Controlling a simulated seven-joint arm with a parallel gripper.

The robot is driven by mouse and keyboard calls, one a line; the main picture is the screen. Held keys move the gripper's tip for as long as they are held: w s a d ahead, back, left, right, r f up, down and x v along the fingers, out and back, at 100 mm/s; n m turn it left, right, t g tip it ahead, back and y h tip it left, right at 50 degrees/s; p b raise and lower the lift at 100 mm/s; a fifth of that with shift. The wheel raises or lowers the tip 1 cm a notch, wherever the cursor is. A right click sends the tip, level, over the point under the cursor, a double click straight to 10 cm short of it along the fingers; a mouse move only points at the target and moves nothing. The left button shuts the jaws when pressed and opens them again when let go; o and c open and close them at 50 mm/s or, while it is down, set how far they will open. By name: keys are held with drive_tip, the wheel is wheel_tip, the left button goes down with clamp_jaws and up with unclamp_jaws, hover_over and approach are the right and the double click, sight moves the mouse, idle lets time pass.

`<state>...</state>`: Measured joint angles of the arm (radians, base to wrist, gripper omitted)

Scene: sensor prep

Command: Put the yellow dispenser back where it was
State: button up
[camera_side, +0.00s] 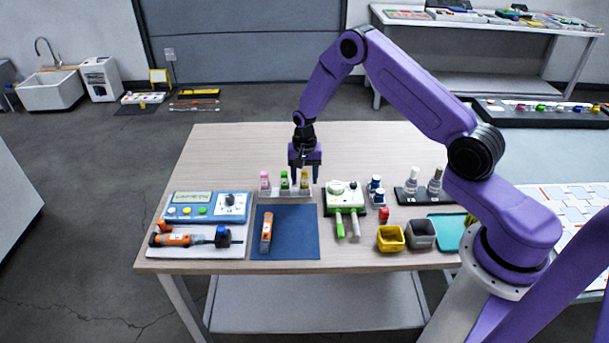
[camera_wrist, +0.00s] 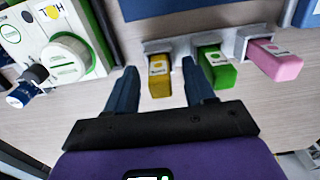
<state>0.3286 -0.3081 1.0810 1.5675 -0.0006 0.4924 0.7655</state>
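The yellow dispenser (camera_side: 305,183) stands in the right-hand place of a pale rack (camera_side: 285,195) in the side view. In the wrist view the yellow dispenser (camera_wrist: 159,78) is at the left of the row, its top facing the camera. My gripper (camera_side: 304,178) is above and around its place, pointing down. In the wrist view my gripper (camera_wrist: 160,72) is open, one finger on each side of the yellow dispenser. The right finger lies between yellow and green. I see gaps, with no clear touch.
A green dispenser (camera_wrist: 215,70) and a pink one (camera_wrist: 272,60) share the rack. A white-and-green device (camera_side: 344,193) stands right of it. A blue mat (camera_side: 290,235) in front holds an orange tool (camera_side: 267,232). The table behind the rack is clear.

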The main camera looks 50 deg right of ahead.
sight(304, 173)
wheel_tip(304, 173, up, 12)
drive_tip(key=shift+r, duration=0.25)
idle(0.6)
drive_tip(key=s+a+r+n, duration=1)
drive_tip(key=s+a, duration=0.3)
drive_tip(key=s, duration=0.2)
drive_tip(key=s+d+r+n, duration=0.1)
drive_tip(key=s+n, duration=0.4)
drive_tip(key=s, duration=0.6)
drive_tip(key=s+d+r+n, duration=0.1)
drive_tip(key=s+n, duration=0.5)
drive_tip(key=s, duration=0.6)
drive_tip(key=shift+s+d+r+n, duration=0.2)
drive_tip(key=shift+d+r+n, duration=0.1)
drive_tip(key=shift+r, duration=0.5)
drive_tip(key=shift+c, duration=0.4)
